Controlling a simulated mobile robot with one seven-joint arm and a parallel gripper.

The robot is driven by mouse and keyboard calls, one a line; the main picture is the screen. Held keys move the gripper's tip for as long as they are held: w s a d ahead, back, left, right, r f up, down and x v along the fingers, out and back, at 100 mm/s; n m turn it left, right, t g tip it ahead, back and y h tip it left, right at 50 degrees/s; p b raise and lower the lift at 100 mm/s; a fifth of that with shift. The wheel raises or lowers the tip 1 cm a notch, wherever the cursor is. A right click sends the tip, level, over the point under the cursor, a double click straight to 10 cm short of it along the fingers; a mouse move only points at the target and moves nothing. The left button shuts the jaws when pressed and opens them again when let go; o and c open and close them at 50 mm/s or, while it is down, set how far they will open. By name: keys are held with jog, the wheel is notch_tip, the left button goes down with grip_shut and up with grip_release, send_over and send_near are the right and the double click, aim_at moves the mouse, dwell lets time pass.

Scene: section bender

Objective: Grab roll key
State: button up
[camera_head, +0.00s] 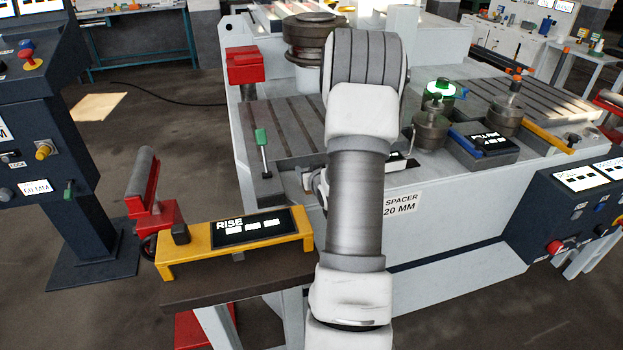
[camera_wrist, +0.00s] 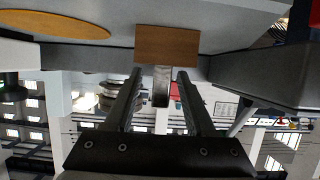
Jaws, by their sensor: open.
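In the wrist view, my gripper (camera_wrist: 160,74) is open, with its two dark fingers apart. A short grey metal bar (camera_wrist: 161,88) shows between the fingers, below an orange-brown block (camera_wrist: 167,45). The bar looks like the roll key, but I cannot tell for certain. A gap shows on each side of it, and the fingers do not appear to grip it. In the head view, my arm hides the gripper and whatever is directly in front of it.
The grey machine bed (camera_head: 285,130) carries dark rollers (camera_head: 430,128) and a black display (camera_head: 488,141) on the right. A yellow stand with a RISE display (camera_head: 250,229) is at the front left. Control panels stand on both sides. Grey surfaces lie close around the gripper.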

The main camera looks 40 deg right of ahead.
jog(key=shift+w+d+f, duration=0.1)
jog(key=shift+w, duration=0.1)
grip_shut()
dwell(0.5)
